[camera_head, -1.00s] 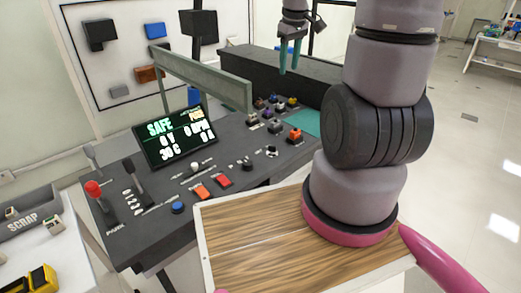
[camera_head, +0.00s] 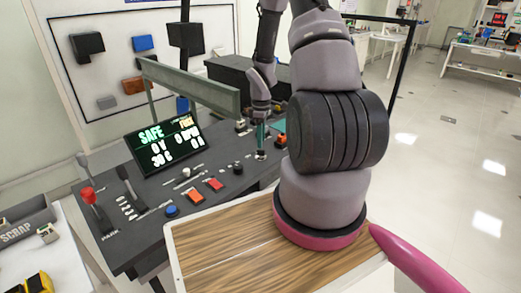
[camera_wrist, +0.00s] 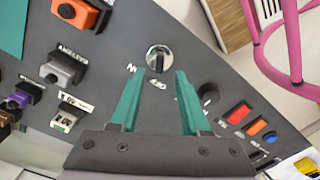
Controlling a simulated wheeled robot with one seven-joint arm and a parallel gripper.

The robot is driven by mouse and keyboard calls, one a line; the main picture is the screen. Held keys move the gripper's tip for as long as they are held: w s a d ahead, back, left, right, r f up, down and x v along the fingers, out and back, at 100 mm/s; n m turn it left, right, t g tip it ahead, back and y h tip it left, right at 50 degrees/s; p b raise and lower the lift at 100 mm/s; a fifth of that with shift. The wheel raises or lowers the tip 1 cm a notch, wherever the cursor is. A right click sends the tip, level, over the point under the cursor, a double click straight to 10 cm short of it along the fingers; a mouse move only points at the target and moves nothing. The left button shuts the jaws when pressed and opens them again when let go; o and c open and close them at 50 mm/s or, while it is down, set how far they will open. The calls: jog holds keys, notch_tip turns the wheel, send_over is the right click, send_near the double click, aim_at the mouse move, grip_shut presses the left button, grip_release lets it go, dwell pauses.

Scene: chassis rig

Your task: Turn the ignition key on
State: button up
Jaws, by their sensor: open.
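The ignition key is a round silver switch with a dark bar across it (camera_wrist: 159,58), set in the dark console panel. It sits just beyond my fingertips in the wrist view, between their lines. The bar looks roughly upright in that view. My gripper (camera_wrist: 161,76) is open, with two teal fingers apart and nothing between them. In the head view my gripper (camera_head: 261,143) points down over the right part of the console (camera_head: 150,205), and its fingers largely cover the switch. I cannot tell whether the fingertips touch it.
A black knob (camera_wrist: 208,94), a red button (camera_wrist: 238,113) and an orange button (camera_wrist: 256,126) lie right of the switch. Grey (camera_wrist: 62,69) and orange (camera_wrist: 74,13) connectors lie left. The display (camera_head: 165,144) reads SAFE, 0 V.

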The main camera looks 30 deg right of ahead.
aim_at(261, 150)
notch_tip(261, 150, down, 5)
dwell(0.3)
grip_shut()
